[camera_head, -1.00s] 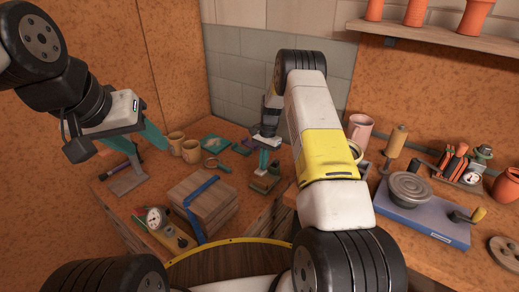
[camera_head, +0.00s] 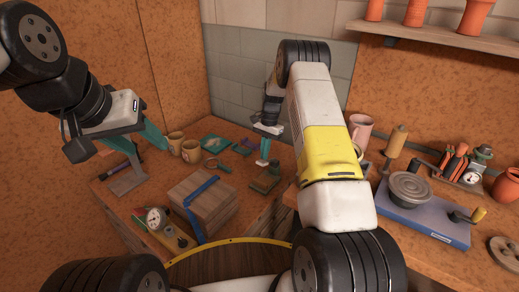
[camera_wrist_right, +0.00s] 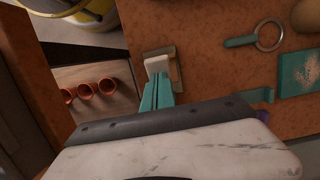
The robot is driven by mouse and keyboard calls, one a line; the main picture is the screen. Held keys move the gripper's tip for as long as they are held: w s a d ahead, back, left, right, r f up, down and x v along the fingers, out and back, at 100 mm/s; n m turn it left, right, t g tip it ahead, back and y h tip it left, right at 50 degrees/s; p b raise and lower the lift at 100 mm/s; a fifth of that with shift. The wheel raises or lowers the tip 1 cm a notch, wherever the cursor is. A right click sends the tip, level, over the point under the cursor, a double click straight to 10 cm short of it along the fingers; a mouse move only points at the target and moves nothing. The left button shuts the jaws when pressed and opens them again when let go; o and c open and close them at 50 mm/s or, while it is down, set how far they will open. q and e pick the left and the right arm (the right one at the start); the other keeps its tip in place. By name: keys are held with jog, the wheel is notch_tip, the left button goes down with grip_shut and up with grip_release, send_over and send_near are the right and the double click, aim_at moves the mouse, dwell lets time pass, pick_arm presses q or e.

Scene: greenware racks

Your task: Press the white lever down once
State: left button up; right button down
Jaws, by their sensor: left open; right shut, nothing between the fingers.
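The white lever (camera_wrist_right: 157,64) shows in the right wrist view as a short pale block on a small brownish base plate (camera_wrist_right: 168,49). My right gripper (camera_wrist_right: 157,88) is shut and empty, its teal fingertips at the lever's near end in that view; I cannot tell whether they touch it. In the head view the right gripper (camera_head: 265,157) points down just above the small base (camera_head: 264,184) on the bench, and the lever is too small to make out. My left gripper (camera_head: 148,147) is open and empty, above the left side of the bench.
A stack of boards with a blue strap (camera_head: 205,205) stands in front of the right gripper. Below the bench edge are orange pots (camera_wrist_right: 105,87).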

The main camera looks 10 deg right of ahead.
notch_tip(320, 180, up, 7)
jog(key=shift+w+d, duration=0.35)
dwell(0.3)
jog(key=s+a+r+n+t, duration=0.1)
jog(key=s+r+n+t, duration=0.1)
jog(key=s+r, duration=0.8)
jog(key=s+r+n+t, duration=0.25)
jog(key=s+r, duration=0.35)
jog(key=r, duration=0.8)
jog(key=s+a+r+n+t, duration=0.1)
jog(key=s+n, duration=0.1)
jog(key=s, duration=0.8)
jog(key=s+r+n+t, duration=0.1)
jog(key=s+n+t, duration=0.1)
jog(key=s, duration=0.9)
jog(key=shift+s+a+r+n+y, duration=0.2)
jog(key=shift+a+n+y, duration=0.15)
jog(key=shift+n, duration=0.2)
